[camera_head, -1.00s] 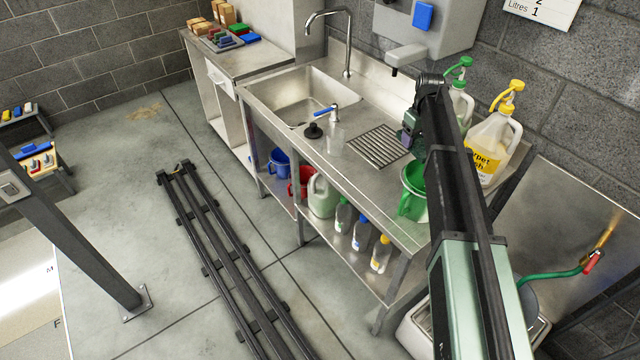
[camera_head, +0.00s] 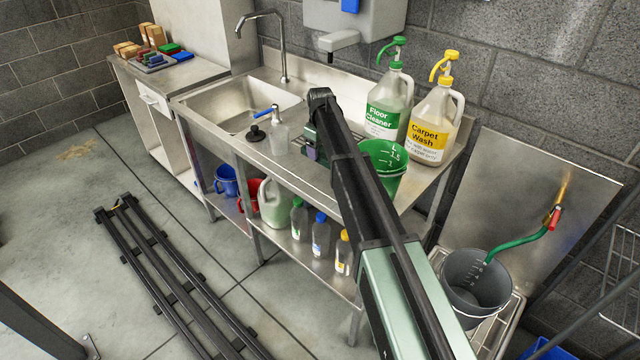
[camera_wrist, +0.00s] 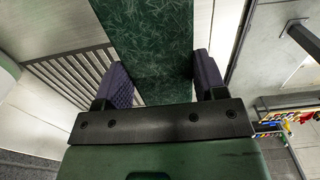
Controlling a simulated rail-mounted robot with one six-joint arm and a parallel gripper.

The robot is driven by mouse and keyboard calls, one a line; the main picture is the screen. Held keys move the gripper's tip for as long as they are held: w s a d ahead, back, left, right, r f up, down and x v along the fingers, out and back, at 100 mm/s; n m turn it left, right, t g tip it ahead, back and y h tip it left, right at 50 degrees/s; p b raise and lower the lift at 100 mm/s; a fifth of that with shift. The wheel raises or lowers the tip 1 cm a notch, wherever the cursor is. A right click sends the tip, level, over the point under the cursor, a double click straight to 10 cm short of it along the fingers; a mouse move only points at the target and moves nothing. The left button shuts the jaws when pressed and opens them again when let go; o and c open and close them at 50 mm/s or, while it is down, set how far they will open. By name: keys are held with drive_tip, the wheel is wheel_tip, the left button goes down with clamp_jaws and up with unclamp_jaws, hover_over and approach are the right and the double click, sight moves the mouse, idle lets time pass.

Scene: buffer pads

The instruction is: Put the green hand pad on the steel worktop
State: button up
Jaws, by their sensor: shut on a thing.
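My gripper (camera_wrist: 162,82) has its two purple-padded fingers shut on the green hand pad (camera_wrist: 150,40), a flat, dark green piece with pale flecks. The pad extends away from the fingers, above the steel drainer area. In the head view my gripper (camera_head: 308,146) is over the steel sink bench (camera_head: 272,160), beside the spray bottle. The pad is hidden or too small to make out there. A second grey, metal-looking worktop (camera_head: 190,75) tops the white cabinet at the back left. Whether the pad touches any surface cannot be told.
A spray bottle (camera_head: 280,138) and black plunger (camera_head: 256,133) stand near the sink basin (camera_head: 235,103). A green jug (camera_head: 385,160), floor cleaner (camera_head: 385,105) and carpet wash (camera_head: 430,125) stand to the right. Coloured pads and tan blocks (camera_head: 153,35) crowd the back-left worktop.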

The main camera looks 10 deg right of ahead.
sight(320, 173)
wheel_tip(320, 173, down, 7)
drive_tip(key=b, duration=0.5)
drive_tip(key=shift+r+p, duration=0.35)
drive_tip(key=shift+r, duration=0.05)
drive_tip(key=shift+f+b, duration=0.3)
drive_tip(key=o, duration=0.9)
drive_tip(key=shift+r, duration=0.1)
wheel_tip(320, 173, up, 13)
drive_tip(key=p, duration=1.3)
drive_tip(key=shift+f, duration=0.3)
